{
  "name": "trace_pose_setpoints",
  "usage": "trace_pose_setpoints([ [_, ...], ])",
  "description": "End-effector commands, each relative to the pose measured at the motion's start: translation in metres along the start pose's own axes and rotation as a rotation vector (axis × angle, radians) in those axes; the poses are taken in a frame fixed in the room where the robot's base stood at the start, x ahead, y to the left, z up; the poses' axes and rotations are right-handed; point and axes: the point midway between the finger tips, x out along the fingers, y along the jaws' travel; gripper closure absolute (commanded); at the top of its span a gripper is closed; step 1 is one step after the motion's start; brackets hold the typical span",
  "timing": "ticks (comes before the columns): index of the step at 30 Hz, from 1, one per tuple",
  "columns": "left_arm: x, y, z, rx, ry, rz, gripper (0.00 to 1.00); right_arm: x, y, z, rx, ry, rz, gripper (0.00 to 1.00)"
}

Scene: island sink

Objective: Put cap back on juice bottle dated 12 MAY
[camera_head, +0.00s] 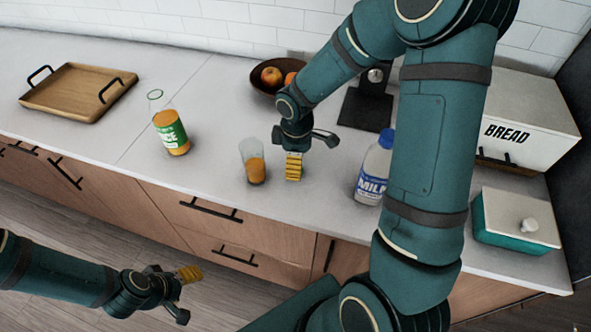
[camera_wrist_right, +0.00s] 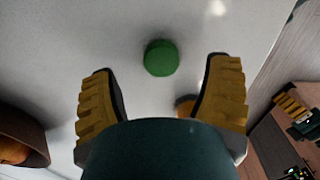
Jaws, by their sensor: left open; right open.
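The juice bottle (camera_head: 171,133) stands upright on the counter in the head view, left of the glass. No date is legible. A round green cap (camera_wrist_right: 161,57) lies on the counter in the right wrist view, between and just beyond the open fingers. My right gripper (camera_head: 294,168) points down at the counter, right of the glass, and hides the cap in the head view. My left gripper (camera_head: 183,292) is open and empty, low in front of the cabinets.
A glass of juice (camera_head: 255,171) stands close left of my right gripper. A milk bottle (camera_head: 374,170) stands to its right. A fruit bowl (camera_head: 262,86) and a dark stand (camera_head: 365,107) are behind. A wooden tray (camera_head: 77,91) lies at left. Counter between juice bottle and glass is clear.

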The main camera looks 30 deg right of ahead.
Motion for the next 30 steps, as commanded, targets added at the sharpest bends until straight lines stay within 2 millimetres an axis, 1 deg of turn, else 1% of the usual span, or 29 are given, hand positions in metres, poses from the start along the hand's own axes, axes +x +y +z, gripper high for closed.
trace_pose_setpoints([
  [1,0.003,-0.001,0.001,0.0,-0.002,0.0,0.38,0.011,-0.002,-0.002,-0.003,-0.003,-0.004,0.23],
  [6,0.006,-0.002,0.003,0.002,-0.006,0.001,0.38,0.03,-0.002,-0.003,-0.002,-0.001,-0.002,0.23],
  [9,0.006,-0.003,0.003,0.002,-0.007,0.001,0.38,0.034,-0.002,-0.003,-0.002,-0.001,-0.001,0.23],
  [19,0.006,-0.002,0.003,0.002,-0.006,0.001,0.38,0.033,-0.002,-0.003,-0.001,0.0,0.0,0.23],
  [24,0.006,-0.002,0.003,0.002,-0.006,0.001,0.38,0.033,-0.002,-0.003,-0.001,0.0,0.0,0.58],
  [26,0.006,-0.002,0.003,0.002,-0.006,0.001,0.38,0.033,-0.002,-0.003,-0.001,0.0,0.0,0.7],
  [30,0.006,-0.002,0.003,0.002,-0.006,0.001,0.38,0.033,-0.002,-0.003,-0.001,0.0,0.0,0.72],
])
